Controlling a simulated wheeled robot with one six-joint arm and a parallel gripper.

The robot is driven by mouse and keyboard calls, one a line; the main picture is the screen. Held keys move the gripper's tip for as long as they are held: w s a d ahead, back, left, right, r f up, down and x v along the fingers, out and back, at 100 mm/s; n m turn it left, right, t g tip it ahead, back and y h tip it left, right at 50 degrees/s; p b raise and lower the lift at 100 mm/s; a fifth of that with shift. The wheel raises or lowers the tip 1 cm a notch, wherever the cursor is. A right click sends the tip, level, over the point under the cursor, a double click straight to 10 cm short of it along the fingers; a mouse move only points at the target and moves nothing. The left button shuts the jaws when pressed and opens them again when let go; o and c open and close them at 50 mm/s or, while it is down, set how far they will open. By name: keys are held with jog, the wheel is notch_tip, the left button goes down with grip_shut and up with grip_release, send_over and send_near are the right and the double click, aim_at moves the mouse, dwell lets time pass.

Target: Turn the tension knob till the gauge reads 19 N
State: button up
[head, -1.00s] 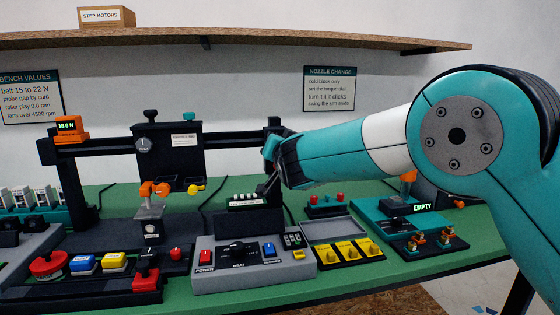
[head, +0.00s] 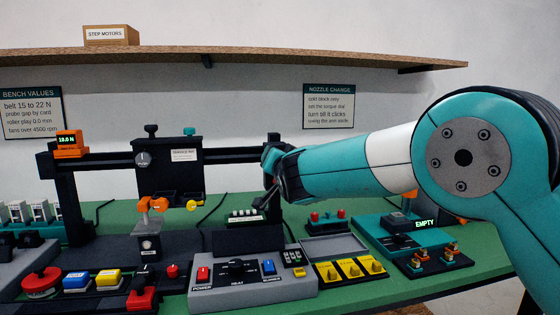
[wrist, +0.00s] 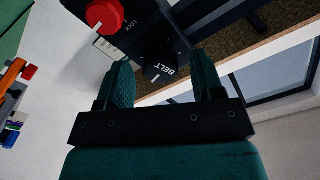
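The tension gauge (head: 67,144) is an orange box with a green display on the left end of the gantry beam. It seems to read about 18.8 N; the last digit is small and blurry. In the wrist view a dark knob or block marked BELT (wrist: 160,72) lies between the two fingers of my gripper (wrist: 164,68), with visible gaps on both sides. The fingers are apart, and I cannot tell whether they touch it. In the head view my gripper (head: 270,175) is at the gantry's right post, and the knob is hidden there.
A red knob marked LOCK (wrist: 105,14) sits close beside the BELT part. In the head view the gantry's right post (head: 274,139) is right beside my gripper. Below are a grey heat panel (head: 225,297), yellow switches (head: 350,268) and a teal unit marked EMPTY (head: 400,236).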

jog(key=b+v, duration=0.4)
jog(key=v, duration=1.3)
jog(key=shift+s, duration=0.2)
jog(key=shift+d, duration=0.1)
jog(key=s+d+f+g+h, duration=0.1)
jog(key=s+d+f+g, duration=0.1)
jog(key=d+f+g, duration=0.3)
jog(key=s+d+f+n+g, duration=0.3)
jog(key=s+g, duration=0.1)
jog(key=s, duration=0.5)
jog(key=s+d+f+n+g, duration=0.3)
jog(key=s+d+f+g, duration=0.1)
jog(key=s, duration=0.4)
jog(key=s+d+f+n+g, duration=0.3)
jog(key=s+g, duration=0.1)
jog(key=s, duration=0.5)
notch_tip(320, 180, up, 14)
jog(key=p, duration=1.4)
jog(key=shift+s+d, duration=0.15)
jog(key=shift+s, duration=0.35)
